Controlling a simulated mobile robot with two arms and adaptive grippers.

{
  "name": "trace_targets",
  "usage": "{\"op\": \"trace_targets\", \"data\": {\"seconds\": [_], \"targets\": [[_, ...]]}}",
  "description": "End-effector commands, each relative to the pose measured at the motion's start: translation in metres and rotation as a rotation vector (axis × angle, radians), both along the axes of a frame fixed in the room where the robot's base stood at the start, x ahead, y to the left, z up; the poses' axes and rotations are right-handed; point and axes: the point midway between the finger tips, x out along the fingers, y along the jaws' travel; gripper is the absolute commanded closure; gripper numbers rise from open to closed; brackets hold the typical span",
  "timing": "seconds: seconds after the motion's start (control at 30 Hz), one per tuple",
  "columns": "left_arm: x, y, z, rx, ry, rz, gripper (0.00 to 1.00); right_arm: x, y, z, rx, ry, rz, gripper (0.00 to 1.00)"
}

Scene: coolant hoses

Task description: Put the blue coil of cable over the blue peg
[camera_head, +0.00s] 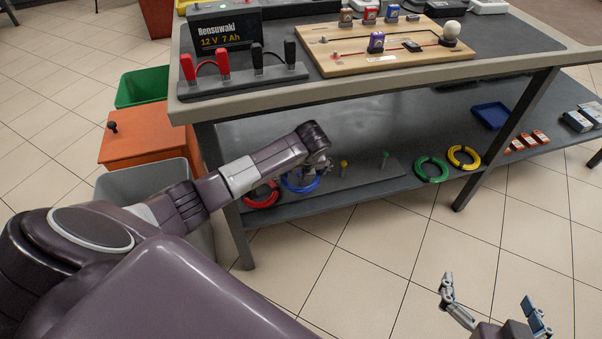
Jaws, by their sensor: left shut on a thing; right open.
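The blue coil of cable (301,187) is at the lower shelf of the workbench, partly covered by my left arm. My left gripper (317,172) is over its right side and shut on it. I cannot tell whether the coil touches the shelf or hangs just above it. The blue peg cannot be made out; my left arm covers part of the peg area. A yellow-topped peg (343,166) and a green-topped peg (385,157) stand to the right of the coil. My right gripper (487,289) is open and empty over the floor at the lower right.
A red coil (261,196) lies left of the blue one. A green coil (432,170) and a yellow coil (464,157) lie further right on the shelf (400,183). A blue tray (491,115) is behind them. The tabletop (300,103) overhangs the shelf, with table legs (505,138) at the front.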

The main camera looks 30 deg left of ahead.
Motion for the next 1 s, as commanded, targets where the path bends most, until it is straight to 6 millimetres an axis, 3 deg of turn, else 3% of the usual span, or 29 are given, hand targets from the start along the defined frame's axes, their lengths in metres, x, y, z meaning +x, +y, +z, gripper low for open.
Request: {"op": "trace_targets", "data": {"seconds": [0.5,1.0], "targets": [[0.000,0.000,-0.015,0.001,-0.001,0.000,0.41,0.027,0.014,0.054,0.064,-0.263,0.017,0.00],[0.000,0.000,-0.028,0.001,-0.001,0.000,0.41,0.035,0.024,0.109,0.124,-0.504,0.032,0.00]]}}
